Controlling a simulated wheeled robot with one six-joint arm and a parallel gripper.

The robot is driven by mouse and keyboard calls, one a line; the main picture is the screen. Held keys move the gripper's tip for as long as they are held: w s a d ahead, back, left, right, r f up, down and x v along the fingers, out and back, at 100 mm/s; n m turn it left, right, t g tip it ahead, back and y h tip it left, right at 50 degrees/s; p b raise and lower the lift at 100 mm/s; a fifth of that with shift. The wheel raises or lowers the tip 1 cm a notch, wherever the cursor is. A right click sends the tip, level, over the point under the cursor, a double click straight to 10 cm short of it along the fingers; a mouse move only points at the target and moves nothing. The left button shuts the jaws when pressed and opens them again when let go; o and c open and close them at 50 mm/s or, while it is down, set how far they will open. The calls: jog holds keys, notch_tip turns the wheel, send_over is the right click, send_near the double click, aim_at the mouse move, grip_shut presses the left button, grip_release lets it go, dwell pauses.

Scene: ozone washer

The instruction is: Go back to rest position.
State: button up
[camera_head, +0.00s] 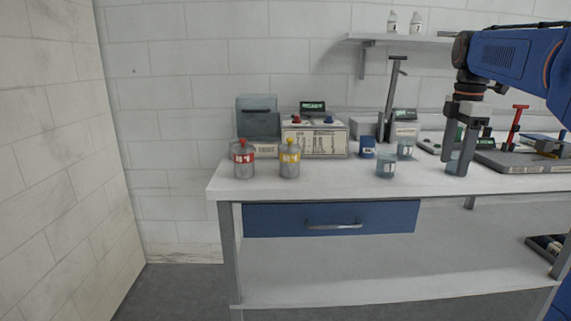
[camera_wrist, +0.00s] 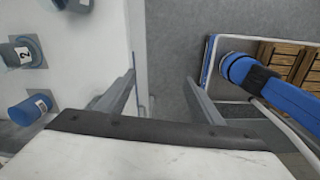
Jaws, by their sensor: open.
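My gripper (camera_head: 456,172) hangs at the right side of the head view, pointing down in front of the white workbench (camera_head: 330,186). Its jaws are open. In the wrist view, my gripper (camera_wrist: 162,84) has its two fingers apart with only grey floor between them, so it holds nothing. A clear cup-like thing shows partly behind the fingers in the head view, and I cannot tell its full shape. My blue arm reaches in from the upper right.
A wall shelf (camera_head: 405,38) is above. The floor (camera_head: 170,293) at left is clear.

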jog(key=s+a+f+m+t, duration=0.1)
jog(key=s+a+f+m, duration=0.3)
jog(key=s+f, duration=0.4)
jog(key=s+a+f+m+t, duration=0.2)
jog(key=s+a+f+m, duration=0.3)
jog(key=s+f+m, duration=0.2)
jog(key=s+a+f+m+t, duration=0.1)
jog(key=s+a+f+m, duration=0.3)
jog(key=s+f, duration=0.6)
jog(key=s+m, duration=0.1)
jog(key=s, duration=0.1)
jog(key=shift+s+a+f+m, duration=0.25)
jog(key=shift+s+m, duration=0.05)
jog(key=shift+s, duration=0.05)
